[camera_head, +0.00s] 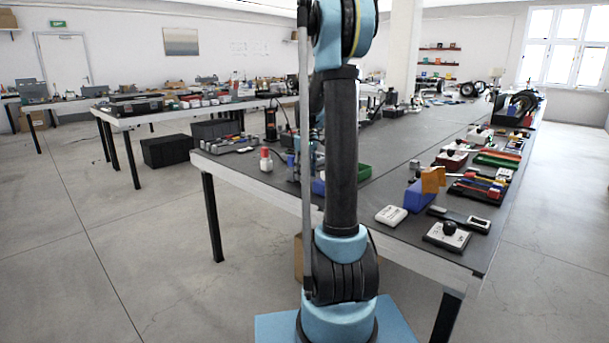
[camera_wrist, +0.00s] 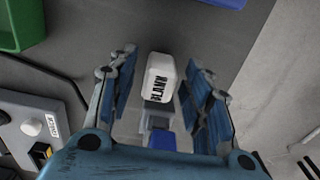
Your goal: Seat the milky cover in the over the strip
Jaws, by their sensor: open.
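My gripper (camera_wrist: 160,58) is open in the wrist view, with blue-padded fingers standing on both sides of a white block or bottle (camera_wrist: 160,72) with black lettering. Gaps show between it and both fingers. A grey and blue piece (camera_wrist: 160,140) shows below it, close to my palm. I cannot make out for sure which thing is the milky cover or the strip. A pale, see-through patch lies between the fingers, too unclear to name. In the head view my arm hides most of the gripper.
A green bin (camera_wrist: 18,25) is at upper left in the wrist view; a white box (camera_wrist: 32,127) with a knob is at lower left. The table edge runs down the right. In the head view a red-and-white bottle (camera_head: 266,160) stands near the bench edge (camera_head: 245,180).

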